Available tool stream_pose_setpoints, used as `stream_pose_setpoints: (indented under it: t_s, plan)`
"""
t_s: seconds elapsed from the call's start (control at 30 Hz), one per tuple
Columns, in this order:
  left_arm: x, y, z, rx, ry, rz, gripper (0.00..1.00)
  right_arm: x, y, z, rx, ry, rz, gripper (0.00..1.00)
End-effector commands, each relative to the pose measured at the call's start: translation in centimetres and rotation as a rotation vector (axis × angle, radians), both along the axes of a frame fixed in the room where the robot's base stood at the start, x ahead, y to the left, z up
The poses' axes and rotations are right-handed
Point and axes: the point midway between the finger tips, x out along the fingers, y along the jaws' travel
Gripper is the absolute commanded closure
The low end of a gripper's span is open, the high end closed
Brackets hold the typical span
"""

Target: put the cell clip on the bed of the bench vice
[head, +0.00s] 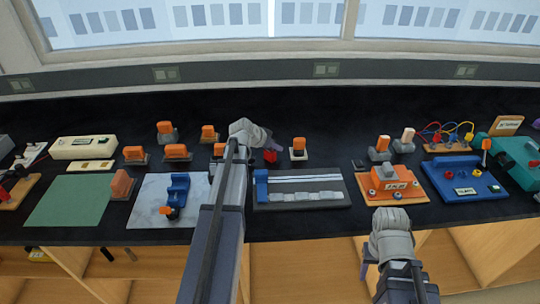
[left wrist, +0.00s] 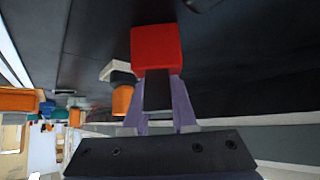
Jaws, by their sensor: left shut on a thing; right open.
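My left gripper (head: 283,147) is shut on a red block, which I take for the cell clip (head: 270,156). In the left wrist view the red cell clip (left wrist: 157,47) sits between the purple fingertips of the left gripper (left wrist: 158,82). It is over the back-middle of the bench; I cannot tell its exact height. A small blue device with two raised ends and a dark, orange-tipped part, seemingly the bench vice (head: 178,190), stands on a pale marbled plate (head: 147,198), left of my left arm. Its bed looks empty. My right gripper (head: 370,262) is open, low before the bench front.
Several orange-topped blocks (head: 176,151) stand behind the plate. A grey track (head: 345,190) with a blue end lies right of my left arm. An orange unit (head: 395,186) and a blue board (head: 460,178) are further right. A green mat (head: 68,200) is clear at left.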

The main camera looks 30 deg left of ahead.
Motion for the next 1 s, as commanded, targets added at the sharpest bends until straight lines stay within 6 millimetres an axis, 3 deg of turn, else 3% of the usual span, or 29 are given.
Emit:
stream_pose_setpoints:
  t_s: [0.1, 0.67, 1.0]
  plan:
    - [0.0, 0.0, 0.0, 0.000, 0.000, 0.000, 1.00, 0.0, 0.0, 0.0, 0.000, 0.000, 0.000, 0.50]
    - [0.0, 0.0, 0.2, 0.000, 0.000, 0.000, 1.00, 0.0, 0.0, 0.2, 0.000, 0.000, 0.000, 0.50]
    - [0.0, 0.0, 3.4, 0.000, 0.000, 0.000, 1.00, 0.0, 0.0, 3.4, 0.000, 0.000, 0.000, 0.50]
